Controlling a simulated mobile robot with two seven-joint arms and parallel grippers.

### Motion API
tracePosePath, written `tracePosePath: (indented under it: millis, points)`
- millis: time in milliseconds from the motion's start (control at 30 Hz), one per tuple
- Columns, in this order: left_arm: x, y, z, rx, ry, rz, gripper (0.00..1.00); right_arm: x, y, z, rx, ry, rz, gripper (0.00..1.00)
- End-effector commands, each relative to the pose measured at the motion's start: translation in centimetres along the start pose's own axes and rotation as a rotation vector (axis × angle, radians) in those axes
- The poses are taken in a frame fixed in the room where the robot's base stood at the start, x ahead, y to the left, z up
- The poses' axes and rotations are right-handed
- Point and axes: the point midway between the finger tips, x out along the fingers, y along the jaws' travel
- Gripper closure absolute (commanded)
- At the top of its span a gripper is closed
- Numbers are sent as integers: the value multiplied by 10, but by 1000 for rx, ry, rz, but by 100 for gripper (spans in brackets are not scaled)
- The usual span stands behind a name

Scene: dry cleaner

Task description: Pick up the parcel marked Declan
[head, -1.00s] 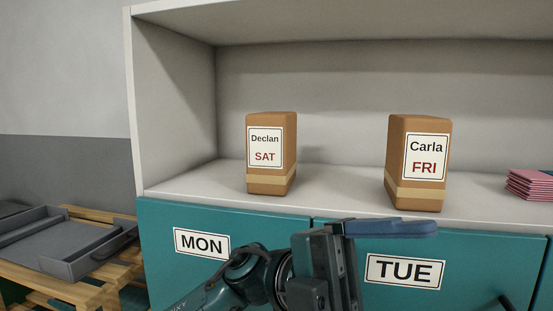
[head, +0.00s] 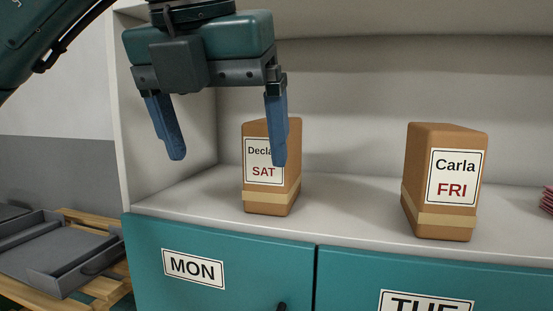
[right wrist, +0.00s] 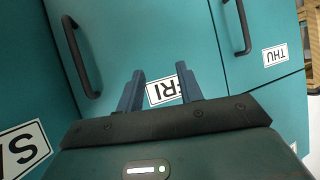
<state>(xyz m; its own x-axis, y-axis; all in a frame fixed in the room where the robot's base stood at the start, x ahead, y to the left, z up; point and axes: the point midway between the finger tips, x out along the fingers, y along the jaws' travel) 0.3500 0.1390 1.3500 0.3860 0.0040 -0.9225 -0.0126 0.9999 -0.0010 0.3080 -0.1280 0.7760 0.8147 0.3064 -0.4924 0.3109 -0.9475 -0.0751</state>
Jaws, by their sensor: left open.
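The brown parcel marked Declan, SAT (head: 270,200) stands upright on the white shelf (head: 340,218), left of centre in the head view. My left gripper (head: 226,155) hangs in from the upper left with its blue fingers pointing down. It is open and empty. Its right finger passes in front of the parcel and hides the end of the name; the left finger is left of the parcel. I cannot tell if the finger touches it. My right gripper (right wrist: 160,88) shows in the right wrist view with its fingers apart and nothing between them, facing teal doors.
A similar parcel marked Carla, FRI (head: 445,180) stands to the right on the shelf, with a clear gap between. Pink folded items (head: 546,200) lie at the right edge. Teal doors (head: 250,262) are below. A grey tray (head: 50,250) rests on a wooden pallet at left.

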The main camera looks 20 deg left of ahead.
Motion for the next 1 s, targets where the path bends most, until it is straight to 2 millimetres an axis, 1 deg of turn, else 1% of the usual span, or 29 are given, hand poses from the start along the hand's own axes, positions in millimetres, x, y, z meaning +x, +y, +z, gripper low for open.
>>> tracePosePath:
  millis: [300, 400, 467, 667, 767, 800, 900, 1000]
  points:
    - [24, -1, 60, 0, 8, 0, 11, -6, 0, -9, -17, -7, 5, 64]
    - [31, -1, 76, 0, 6, 0, 11, -7, 0, -10, -27, -10, 7, 64]
    - [33, -1, 83, 1, 6, 1, 11, -8, 0, -12, -31, -11, 7, 64]
    - [39, -1, 94, 3, 4, -1, 11, -8, 1, -7, -33, -26, 9, 64]
    - [43, -1, 106, 2, 6, 1, 11, -10, 2, -9, -34, -32, 12, 64]
    - [52, 0, 105, 3, 7, 1, 11, -9, 3, -7, -34, -34, 15, 64]
    - [71, 0, 104, 4, 6, 1, 11, -9, 5, -8, -35, -34, 20, 64]
    - [84, -1, 104, 4, 4, 0, 11, -10, 7, -9, -35, -34, 24, 64]
